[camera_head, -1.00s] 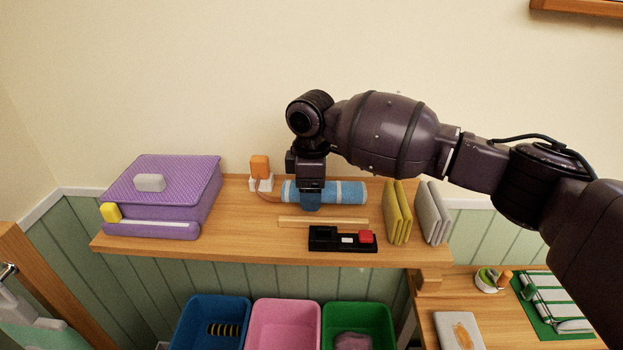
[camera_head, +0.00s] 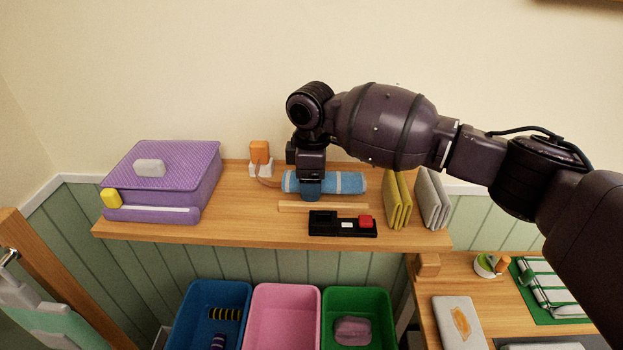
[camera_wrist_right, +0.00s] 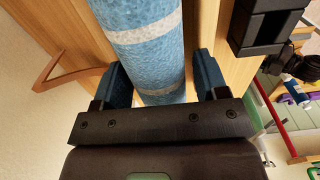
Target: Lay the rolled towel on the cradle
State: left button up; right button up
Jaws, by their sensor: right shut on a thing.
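The rolled towel (camera_head: 345,183) is blue with pale bands. It lies left to right above the back part of the wooden shelf. My right gripper (camera_head: 311,192) comes from above and is shut on the towel left of its middle. In the right wrist view the towel (camera_wrist_right: 150,45) runs between the two blue fingers. A light wooden strip (camera_head: 322,207) lies just in front of the towel and may be part of the cradle; the rest is hidden or unclear. I cannot tell whether the towel touches its support. My left gripper is not in view.
A purple box (camera_head: 165,175) stands at left on the shelf (camera_head: 240,228), an orange plug (camera_head: 260,152) behind. A black device with a red button (camera_head: 342,224) lies in front. Yellow (camera_head: 397,202) and grey (camera_head: 432,200) folded cloths stand close right. Bins (camera_head: 286,320) are below.

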jog(key=o, duration=1.1)
jog(key=shift+r, duration=7.05)
jog(key=shift+s+f, duration=0.1)
jog(key=shift+s, duration=7.9)
jog(key=shift+s, duration=0.1)
